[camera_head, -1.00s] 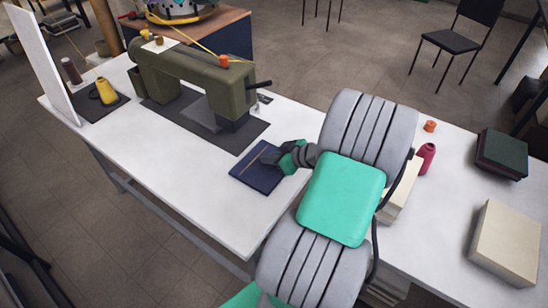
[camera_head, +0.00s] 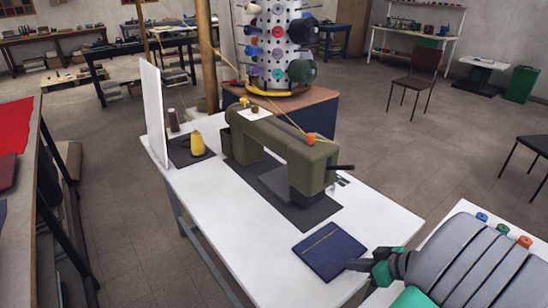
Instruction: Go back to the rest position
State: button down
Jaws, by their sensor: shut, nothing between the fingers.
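My gripper (camera_head: 362,265) is at the lower right, at the end of my grey and green arm. Its dark fingers point left and look shut, with nothing held. The fingertips are at the right edge of a dark blue book-like cover (camera_head: 328,250) that lies flat on the white table. I cannot tell whether they touch it or hover just above it.
An olive sewing machine (camera_head: 290,150) stands on a dark mat on the white table (camera_head: 215,218). A yellow thread cone (camera_head: 197,144) and a white upright panel (camera_head: 154,115) are at the left end. A thread rack (camera_head: 277,45) stands behind. Small spools (camera_head: 503,229) sit near my arm.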

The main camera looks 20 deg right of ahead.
aim_at(325, 273)
jog(key=w+a+r+g, duration=0.1)
jog(key=a, duration=0.1)
jog(key=w+a+g, duration=0.1)
jog(key=a, duration=0.2)
jog(key=w+a+r+g+p, duration=0.1)
jog(key=a, duration=0.1)
jog(key=shift+a+r, duration=0.15)
jog(key=shift+r, duration=0.2)
jog(key=s+a+r+m+g+h+p, duration=0.1)
jog(key=s+a+r+h, duration=0.1)
jog(key=a+r, duration=0.3)
jog(key=s+a+r+m+g+h+p, duration=0.1)
jog(key=a+r, duration=0.4)
jog(key=a, duration=0.6)
jog(key=shift+s+a+r+m+g+h+p, duration=0.2)
jog(key=shift+s+r+m+g+h+p, duration=0.25)
jog(key=shift+m+p, duration=0.35)
